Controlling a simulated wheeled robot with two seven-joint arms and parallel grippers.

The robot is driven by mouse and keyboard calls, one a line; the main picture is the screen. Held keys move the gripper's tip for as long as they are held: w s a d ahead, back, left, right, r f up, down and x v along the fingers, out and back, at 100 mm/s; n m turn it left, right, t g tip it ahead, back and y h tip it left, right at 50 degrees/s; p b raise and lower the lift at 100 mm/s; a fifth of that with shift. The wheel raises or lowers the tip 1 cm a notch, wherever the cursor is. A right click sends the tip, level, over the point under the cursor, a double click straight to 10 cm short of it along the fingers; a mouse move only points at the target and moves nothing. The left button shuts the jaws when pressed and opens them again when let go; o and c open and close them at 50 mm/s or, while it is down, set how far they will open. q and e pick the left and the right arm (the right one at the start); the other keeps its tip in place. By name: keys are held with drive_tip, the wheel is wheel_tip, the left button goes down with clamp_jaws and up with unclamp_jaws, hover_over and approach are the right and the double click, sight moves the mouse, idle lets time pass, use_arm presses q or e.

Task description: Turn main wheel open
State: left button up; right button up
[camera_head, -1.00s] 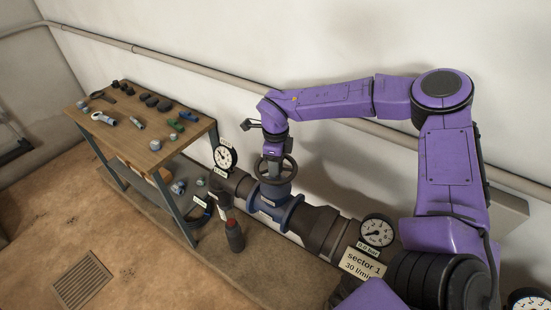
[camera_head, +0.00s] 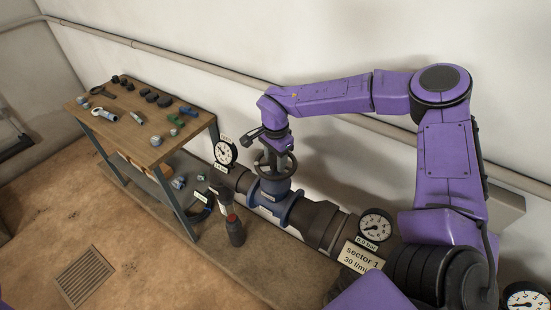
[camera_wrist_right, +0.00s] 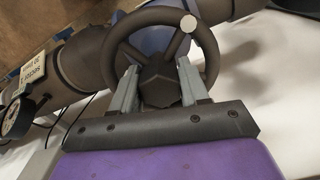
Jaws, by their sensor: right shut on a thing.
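The main wheel (camera_head: 268,172) is a dark handwheel on the blue valve body (camera_head: 275,203) in the pipe. My right gripper (camera_head: 275,160) comes down on it from above. In the right wrist view, the wheel's round rim (camera_wrist_right: 118,48) and faceted hub (camera_wrist_right: 160,82) fill the upper middle, with a pale round mark on the rim. The grey fingers of my right gripper (camera_wrist_right: 158,80) stand on either side of the hub, inside the rim, shut on the wheel. The fingertips are partly hidden among the spokes. My left gripper is out of view.
Dials stand on the pipe left (camera_head: 225,152) and right (camera_head: 375,226) of the valve. A sector 1 sign (camera_head: 358,258) hangs at the right. A wooden bench (camera_head: 120,140) with small parts stands at the left. A dark red-topped bottle (camera_head: 235,230) is before the pipe.

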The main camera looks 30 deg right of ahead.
drive_tip(key=n, duration=0.4)
drive_tip(key=shift+w+r+n, duration=0.1)
drive_tip(key=shift+r+n, duration=0.05)
drive_tip(key=shift+n, duration=2.65)
drive_tip(key=o, duration=0.9)
drive_tip(key=shift+o, duration=0.7)
